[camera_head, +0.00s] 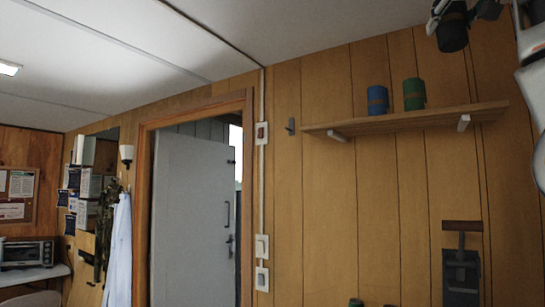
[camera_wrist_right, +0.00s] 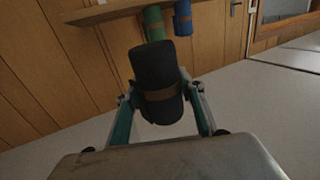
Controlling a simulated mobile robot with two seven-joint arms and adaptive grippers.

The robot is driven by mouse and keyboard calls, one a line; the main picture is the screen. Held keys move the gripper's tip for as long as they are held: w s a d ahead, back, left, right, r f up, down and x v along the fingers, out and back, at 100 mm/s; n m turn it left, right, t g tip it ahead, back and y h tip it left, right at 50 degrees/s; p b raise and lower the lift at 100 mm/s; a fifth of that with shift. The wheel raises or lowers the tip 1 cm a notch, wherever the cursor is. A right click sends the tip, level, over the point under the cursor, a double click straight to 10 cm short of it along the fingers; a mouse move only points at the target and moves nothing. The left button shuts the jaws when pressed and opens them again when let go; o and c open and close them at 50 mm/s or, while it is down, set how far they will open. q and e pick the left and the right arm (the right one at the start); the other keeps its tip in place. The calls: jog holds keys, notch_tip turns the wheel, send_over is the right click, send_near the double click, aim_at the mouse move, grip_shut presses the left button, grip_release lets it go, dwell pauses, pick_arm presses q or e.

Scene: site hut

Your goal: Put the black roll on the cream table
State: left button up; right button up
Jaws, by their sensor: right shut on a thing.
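The black roll (camera_head: 453,38) has a brown band around it and is held up high at the top right of the head view. My right gripper (camera_head: 458,10) is shut on it, with part of the gripper cut off by the top edge. In the right wrist view the black roll (camera_wrist_right: 157,68) sits between the two fingers of my right gripper (camera_wrist_right: 160,98). My left gripper is in neither view. A pale table top (camera_head: 57,272) shows at the lower left of the head view; I cannot tell whether it is the cream table.
A wooden shelf (camera_head: 420,119) on the plank wall carries a blue roll (camera_head: 378,100) and a green roll (camera_head: 414,94). A toaster oven (camera_head: 27,253) stands on the pale top. A grey door (camera_head: 192,220) is left of centre. A dark wall fixture (camera_head: 461,275) is low right.

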jog(key=w+f+h, duration=0.1)
jog(key=w+f, duration=1.8)
jog(key=f, duration=0.3)
jog(key=w+a+f, duration=0.1)
jog(key=w+f, duration=0.2)
jog(key=f, duration=1.2)
jog(key=w+a+f, duration=0.1)
jog(key=w+f, duration=0.2)
jog(key=f, duration=1.2)
jog(key=s+a+f+y, duration=0.15)
jog(key=s+f, duration=0.25)
jog(key=f, duration=0.5)
jog(key=s+a+f, duration=0.2)
jog(key=s+f, duration=0.3)
jog(key=f, duration=0.3)
jog(key=s+a+f+y, duration=0.15)
jog(key=s+f, duration=0.25)
jog(key=f, duration=0.5)
jog(key=s+a+f, duration=0.2)
jog(key=s+f, duration=0.1)
jog(key=s, duration=0.5)
jog(key=s+a+f+n+y, duration=0.1)
jog(key=s+a+f, duration=0.1)
jog(key=s, duration=0.6)
jog(key=s+a+f+n, duration=0.1)
jog(key=s+a+f, duration=0.1)
jog(key=s+f, duration=0.2)
jog(key=s, duration=0.3)
jog(key=shift+s+a, duration=0.2)
jog(key=shift+s, duration=0.2)
